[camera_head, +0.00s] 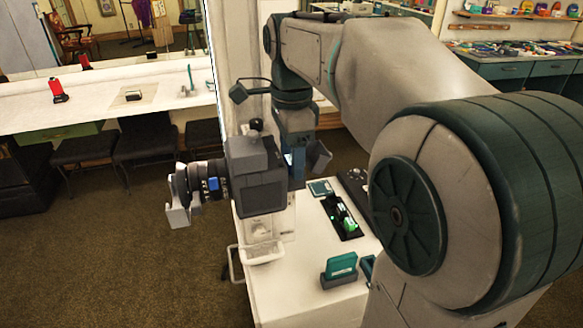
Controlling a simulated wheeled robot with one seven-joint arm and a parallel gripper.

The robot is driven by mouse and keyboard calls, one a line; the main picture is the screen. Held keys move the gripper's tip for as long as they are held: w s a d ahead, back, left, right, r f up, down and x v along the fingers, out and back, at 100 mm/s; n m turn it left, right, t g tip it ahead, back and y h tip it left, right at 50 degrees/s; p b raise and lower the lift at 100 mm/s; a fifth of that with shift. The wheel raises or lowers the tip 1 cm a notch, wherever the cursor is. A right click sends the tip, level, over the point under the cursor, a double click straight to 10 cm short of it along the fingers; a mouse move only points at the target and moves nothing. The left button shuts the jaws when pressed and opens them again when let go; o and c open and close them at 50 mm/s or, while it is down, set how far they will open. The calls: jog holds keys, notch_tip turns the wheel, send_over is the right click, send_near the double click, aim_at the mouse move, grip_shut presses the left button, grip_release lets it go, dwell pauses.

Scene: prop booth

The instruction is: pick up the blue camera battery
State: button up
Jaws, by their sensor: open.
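My gripper (181,204) is at the left end of my arm, over the floor to the left of the white table (290,311). Its pale grey jaws are open, with nothing seen between them. A small blue patch shows on the dark part behind the jaws; I cannot tell whether it belongs to the gripper. On the table, a teal block (341,264) stands in a dark grey holder near the front. I cannot clearly make out a blue camera battery. My wrist and arm hide parts of the table, so it could be covered.
A black tray (349,234) with green items lies on the table, beside a flat teal piece (320,188). A white container (263,254) is at its left edge. A long counter (30,118) with stools below stands at the back left. Open carpet lies at left.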

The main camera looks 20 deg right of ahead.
jog(key=c, duration=1.1)
jog(key=shift+r, duration=0.1)
